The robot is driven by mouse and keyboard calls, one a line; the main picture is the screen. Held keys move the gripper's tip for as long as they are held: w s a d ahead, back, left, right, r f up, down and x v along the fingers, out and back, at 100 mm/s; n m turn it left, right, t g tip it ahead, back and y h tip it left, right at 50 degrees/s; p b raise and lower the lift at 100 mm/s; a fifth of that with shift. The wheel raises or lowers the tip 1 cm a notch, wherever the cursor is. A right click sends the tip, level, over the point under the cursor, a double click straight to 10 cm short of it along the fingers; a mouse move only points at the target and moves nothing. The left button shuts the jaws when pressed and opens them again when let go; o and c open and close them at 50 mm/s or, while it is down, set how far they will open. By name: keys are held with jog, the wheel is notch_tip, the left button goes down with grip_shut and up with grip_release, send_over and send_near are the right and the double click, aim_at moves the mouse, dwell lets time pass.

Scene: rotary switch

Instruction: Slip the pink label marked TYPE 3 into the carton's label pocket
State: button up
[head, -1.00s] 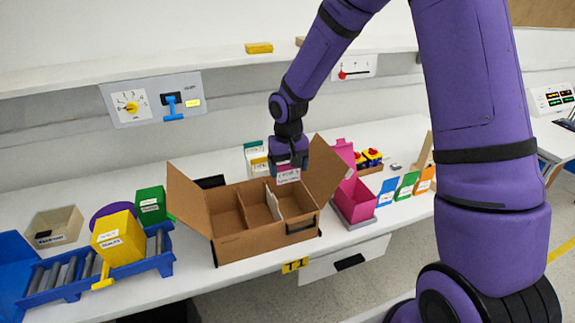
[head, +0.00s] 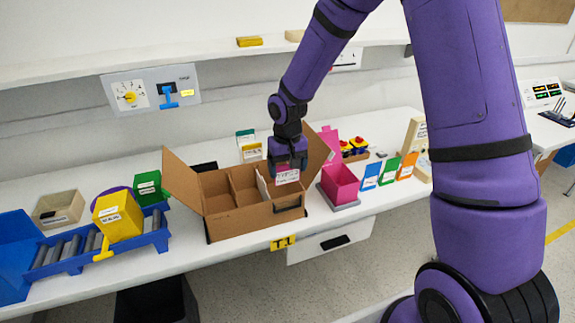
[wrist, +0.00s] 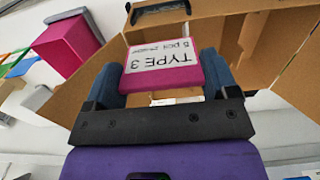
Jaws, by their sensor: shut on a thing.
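My gripper (head: 287,164) is shut on the pink label (head: 287,178). In the wrist view the label (wrist: 162,65) lies between the blue fingers, and its white face reads TYPE 3, upside down. The open brown carton (head: 235,222) stands on the bench with its flaps spread and its inside divided. Its label pocket (head: 289,207), a dark-edged frame, is on the front wall near the right end. The label is above the pocket, apart from it in the head view.
A pink bin (head: 340,184) stands close right of the carton, with blue, green and orange cards (head: 388,172) beyond it. A yellow box (head: 118,216) sits on the blue roller track (head: 75,250) at left. A wall panel with a dial (head: 150,90) is behind.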

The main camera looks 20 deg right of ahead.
aim_at(287, 181)
jog(key=shift+f, duration=2.45)
jog(key=shift+f, duration=2.05)
jog(key=o, duration=0.8)
jog(key=shift+r, duration=0.1)
notch_tip(287, 181, up, 10)
jog(key=shift+r, duration=0.3)
